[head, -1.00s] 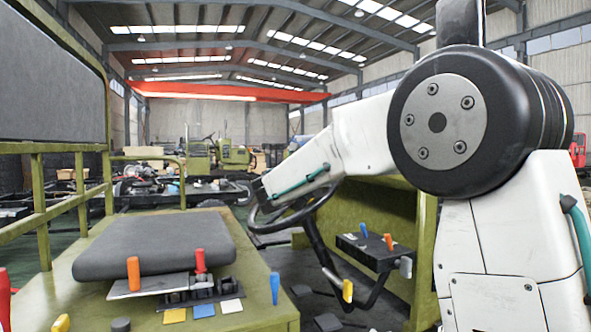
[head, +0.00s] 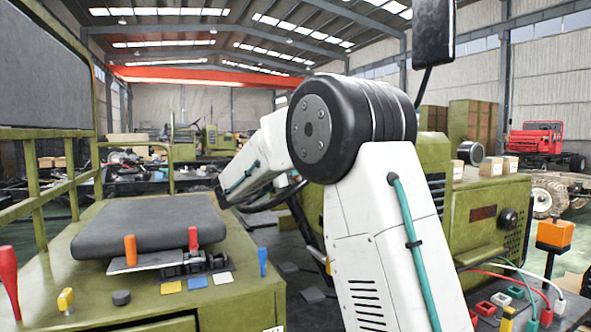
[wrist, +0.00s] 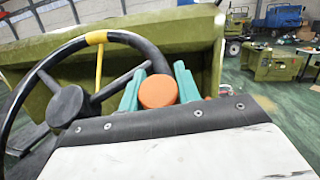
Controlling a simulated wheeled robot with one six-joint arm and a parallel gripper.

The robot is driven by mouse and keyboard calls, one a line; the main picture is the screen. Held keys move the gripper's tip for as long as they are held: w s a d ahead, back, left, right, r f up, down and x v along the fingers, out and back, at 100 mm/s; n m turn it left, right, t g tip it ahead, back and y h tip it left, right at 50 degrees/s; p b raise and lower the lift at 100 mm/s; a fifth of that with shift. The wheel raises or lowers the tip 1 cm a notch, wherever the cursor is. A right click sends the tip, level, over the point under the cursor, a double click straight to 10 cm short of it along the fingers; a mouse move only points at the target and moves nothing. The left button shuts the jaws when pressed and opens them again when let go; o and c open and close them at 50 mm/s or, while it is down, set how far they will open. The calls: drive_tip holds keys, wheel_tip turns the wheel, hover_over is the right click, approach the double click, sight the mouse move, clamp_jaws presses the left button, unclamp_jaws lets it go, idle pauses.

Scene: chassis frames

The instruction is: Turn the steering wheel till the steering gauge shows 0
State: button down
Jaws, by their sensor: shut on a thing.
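The steering wheel (wrist: 66,107) has a black rim, dark spokes and a yellow band at the top of the rim in the wrist view. In the head view a piece of its dark rim (head: 272,202) shows, mostly hidden behind my arm. My gripper (wrist: 158,88) has its teal fingers on either side of an orange round knob (wrist: 158,92) at the right side of the rim, and is shut on it. In the head view my gripper is not clearly seen. I cannot make out the steering gauge in either view.
A dark seat cushion (head: 150,226) sits left of the wheel, with an orange lever (head: 130,250), a red lever (head: 193,239) and a blue lever (head: 262,262) near it. An olive body (head: 485,218) with cables stands at right. A red vehicle (head: 537,137) is far right.

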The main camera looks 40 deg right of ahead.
drive_tip(key=c, duration=1)
unclamp_jaws()
drive_tip(key=shift+a, duration=0.15)
drive_tip(key=a, duration=0.2)
drive_tip(key=a+f, duration=0.1)
drive_tip(key=a, duration=0.4)
drive_tip(key=shift+w+a+f, duration=0.2)
drive_tip(key=shift+f, duration=0.05)
drive_tip(key=shift+s, duration=0.1)
